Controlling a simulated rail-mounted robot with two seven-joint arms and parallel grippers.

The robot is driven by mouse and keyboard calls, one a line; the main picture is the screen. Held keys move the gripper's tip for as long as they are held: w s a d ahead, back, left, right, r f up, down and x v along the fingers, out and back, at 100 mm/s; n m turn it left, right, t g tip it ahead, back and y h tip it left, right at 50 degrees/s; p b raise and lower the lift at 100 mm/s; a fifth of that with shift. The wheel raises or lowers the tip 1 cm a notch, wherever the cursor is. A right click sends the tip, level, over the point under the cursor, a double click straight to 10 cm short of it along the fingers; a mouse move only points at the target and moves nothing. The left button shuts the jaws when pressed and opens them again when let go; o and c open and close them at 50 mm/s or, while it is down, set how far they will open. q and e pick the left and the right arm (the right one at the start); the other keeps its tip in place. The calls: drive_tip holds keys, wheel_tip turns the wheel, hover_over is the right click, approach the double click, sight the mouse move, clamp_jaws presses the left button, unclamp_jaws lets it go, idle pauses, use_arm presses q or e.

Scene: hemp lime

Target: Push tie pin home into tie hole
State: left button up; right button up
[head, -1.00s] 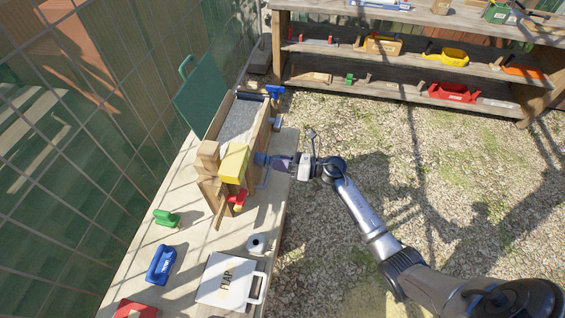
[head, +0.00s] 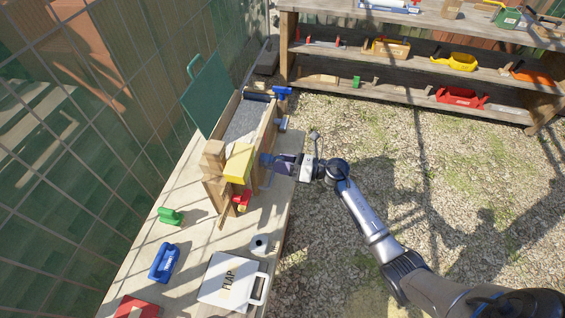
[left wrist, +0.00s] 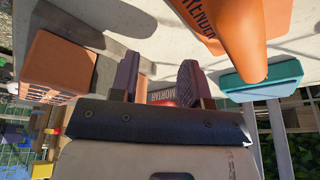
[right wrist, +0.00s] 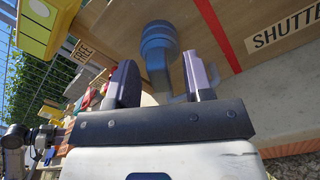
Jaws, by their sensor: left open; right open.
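A blue tie pin (head: 266,159) sits at the right side of the wooden shutter box (head: 213,189), beside the yellow block (head: 239,163). In the right wrist view its round blue head (right wrist: 158,42) lies against the wooden board, ahead of the fingertips. The tie hole is hidden. My right gripper (head: 274,161) is open, reaching in from the right, with the pin between or just beyond its fingers (right wrist: 163,80); contact cannot be told. My left gripper (left wrist: 157,78) is open and empty in the left wrist view, over a pale surface.
More blue pieces (head: 282,124) stick out farther along the box. A green panel (head: 208,95) stands behind it. An orange cone (left wrist: 235,40) is near my left gripper.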

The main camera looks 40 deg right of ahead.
use_arm(q)
drive_tip(key=shift+a, duration=0.2)
use_arm(e)
drive_tip(key=v, duration=1.3)
drive_tip(key=shift+s+d, duration=0.3)
use_arm(q)
drive_tip(key=shift+d, duration=0.2)
drive_tip(key=shift+a, duration=0.2)
